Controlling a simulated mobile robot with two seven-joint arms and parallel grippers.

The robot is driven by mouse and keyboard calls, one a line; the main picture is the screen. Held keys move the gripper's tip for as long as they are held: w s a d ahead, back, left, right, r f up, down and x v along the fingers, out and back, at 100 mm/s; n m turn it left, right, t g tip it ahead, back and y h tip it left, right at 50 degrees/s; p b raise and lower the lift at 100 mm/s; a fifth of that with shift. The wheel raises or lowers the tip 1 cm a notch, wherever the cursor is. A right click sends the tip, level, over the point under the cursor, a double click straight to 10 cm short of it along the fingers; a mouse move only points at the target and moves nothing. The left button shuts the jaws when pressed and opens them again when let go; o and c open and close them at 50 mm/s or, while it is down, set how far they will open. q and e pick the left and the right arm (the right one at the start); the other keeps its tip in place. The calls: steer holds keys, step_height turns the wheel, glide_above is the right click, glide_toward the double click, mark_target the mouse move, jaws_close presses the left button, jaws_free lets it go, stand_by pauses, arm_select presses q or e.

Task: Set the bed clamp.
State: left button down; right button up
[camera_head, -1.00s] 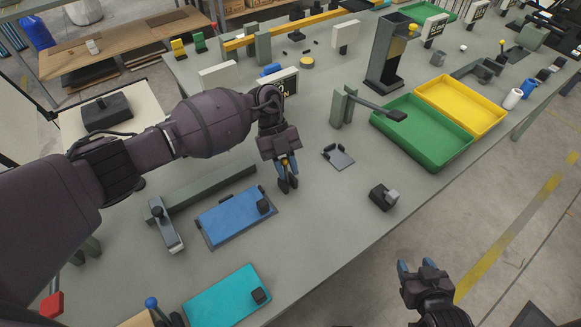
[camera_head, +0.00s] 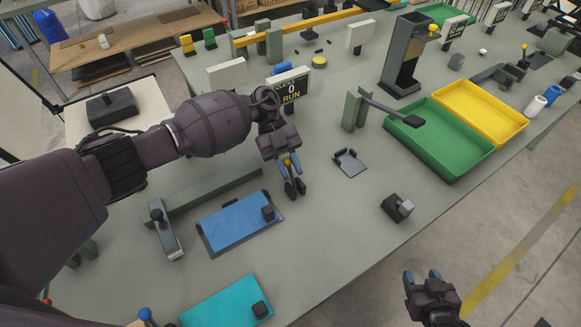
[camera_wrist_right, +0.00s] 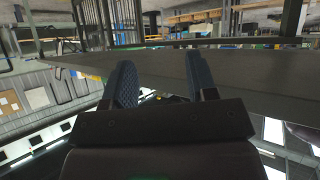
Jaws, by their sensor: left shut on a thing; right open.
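A grey lever clamp with a black knob (camera_head: 168,238) stands at the left end of a long grey-green bar; it is the likeliest bed clamp, though I see no label. A blue plate (camera_head: 228,228) in a dark frame lies to its right, with a small black block (camera_head: 268,213) on its right end. My left gripper (camera_head: 295,190) is shut, pointing down over the bench right of the plate. A small yellow spot shows between its fingers; what it grips is too small to tell. My right gripper (camera_head: 423,277) is open and empty, out past the bench's front edge; its open fingers fill the right wrist view (camera_wrist_right: 162,80).
A cyan plate (camera_head: 222,305) lies near the front. A small dark bracket (camera_head: 349,162) and a black block (camera_head: 397,207) sit right of my left gripper.

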arm_select(q)
steer(key=c, duration=1.4)
jaws_free()
steer(key=o, duration=0.4)
arm_select(e)
steer(key=shift+w+a+r, duration=0.15)
steer(key=shift+w+r, duration=0.2)
steer(key=shift+w, duration=0.2)
arm_select(q)
steer(key=shift+w+a+r, duration=0.2)
steer(key=shift+w+a, duration=0.05)
steer(key=shift+w, duration=0.2)
steer(key=b+v, duration=0.2)
steer(key=v, duration=0.7)
steer(key=shift+w+a+r+b, duration=0.1)
steer(key=shift+w+r+b, duration=0.15)
steer(key=shift+b, duration=0.05)
arm_select(e)
steer(key=f, duration=0.3)
steer(key=shift+s+f, duration=0.25)
steer(key=shift+s, duration=0.1)
